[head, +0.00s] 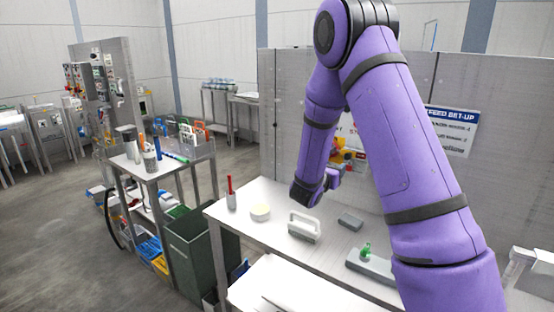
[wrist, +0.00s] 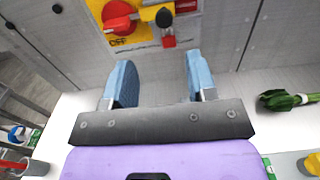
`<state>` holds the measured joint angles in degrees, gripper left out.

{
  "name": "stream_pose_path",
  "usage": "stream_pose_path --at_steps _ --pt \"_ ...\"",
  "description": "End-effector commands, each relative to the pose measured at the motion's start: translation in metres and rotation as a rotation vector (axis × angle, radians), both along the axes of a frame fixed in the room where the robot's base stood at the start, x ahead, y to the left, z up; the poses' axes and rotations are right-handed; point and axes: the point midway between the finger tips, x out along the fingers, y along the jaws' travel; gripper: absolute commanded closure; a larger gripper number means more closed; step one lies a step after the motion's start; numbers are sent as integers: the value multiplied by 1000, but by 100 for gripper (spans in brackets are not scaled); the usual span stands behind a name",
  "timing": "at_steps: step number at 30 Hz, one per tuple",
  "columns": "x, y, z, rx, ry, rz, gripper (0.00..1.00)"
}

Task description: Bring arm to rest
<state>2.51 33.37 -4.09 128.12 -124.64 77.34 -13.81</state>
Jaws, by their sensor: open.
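My gripper (wrist: 158,82) is open in the wrist view, with its two blue fingers wide apart and nothing between them. The fingers point at the grey back panel, below a red and yellow switch (wrist: 125,17) marked OFF. I see a gap of panel and white tabletop between the fingers. In the head view my purple arm reaches over the bench, and the end of the arm hangs above the tabletop in front of the panel. The fingers are mostly hidden there. The switch (head: 343,154) shows partly behind my arm.
On the white bench (head: 262,190) stand a cup with a red stick (head: 231,196), a pale round dish (head: 260,212), a white-handled tool (head: 303,227), a grey block (head: 350,221) and a grey piece with a green top (head: 370,266). A bin (head: 194,243) and cart stand left.

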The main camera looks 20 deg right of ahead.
Motion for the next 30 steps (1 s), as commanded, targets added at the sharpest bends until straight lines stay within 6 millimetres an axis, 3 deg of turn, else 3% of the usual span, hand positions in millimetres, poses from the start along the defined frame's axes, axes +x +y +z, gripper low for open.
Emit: stream_pose_path --at_steps 5,11,18,23,30 --pt "-2 -1 3 5 -7 -9 48" --pt "-31 -6 39 97 -101 -138 48" --pt "-101 -4 92 329 -305 -394 48" --pt "-148 7 115 507 -446 -547 48" --pt "-213 38 134 808 -653 -750 48"
